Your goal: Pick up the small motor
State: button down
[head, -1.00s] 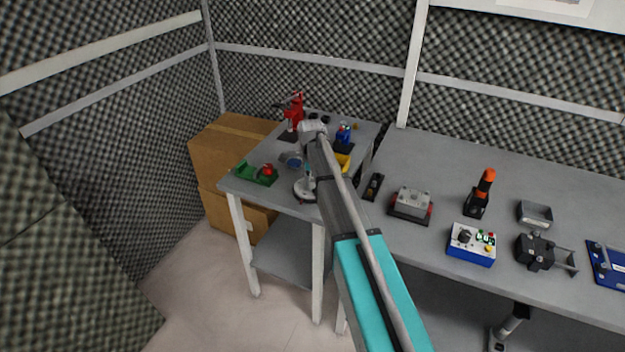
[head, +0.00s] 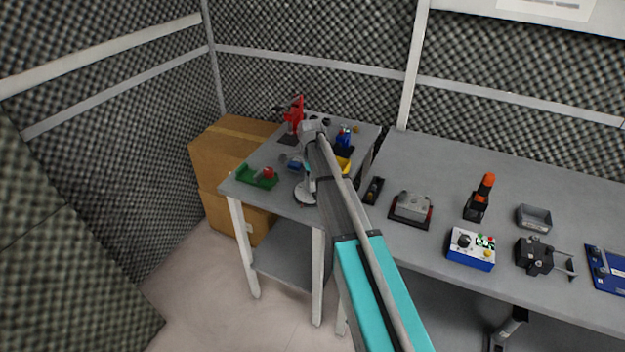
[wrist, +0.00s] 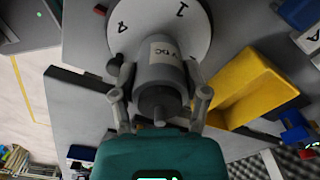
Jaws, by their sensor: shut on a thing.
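The small motor (wrist: 160,74) is a grey cylinder with a pale label and a darker end, in the middle of the wrist view. My gripper (wrist: 158,92) is shut on it, with one finger on each side. Behind the motor is a round white disc (wrist: 125,28) with numbers on it. I cannot tell whether the motor still touches the disc. In the head view my gripper is over the small left table (head: 232,184), mostly hidden by my arm, with the white disc (head: 301,197) below it. The motor cannot be made out there.
A yellow bin (wrist: 245,88) is right of the motor in the wrist view. In the head view a green tray (head: 256,181), a blue part (head: 295,165) and a red press (head: 296,112) stand near. A second table (head: 450,160) with several devices is at right.

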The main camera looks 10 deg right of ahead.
jog(key=shift+r+p, duration=0.4)
jog(key=shift+r, duration=0.3)
jog(key=s+r+p, duration=1)
jog(key=s, duration=0.4)
jog(key=shift+a, duration=0.45)
jog(key=shift+s, duration=0.15)
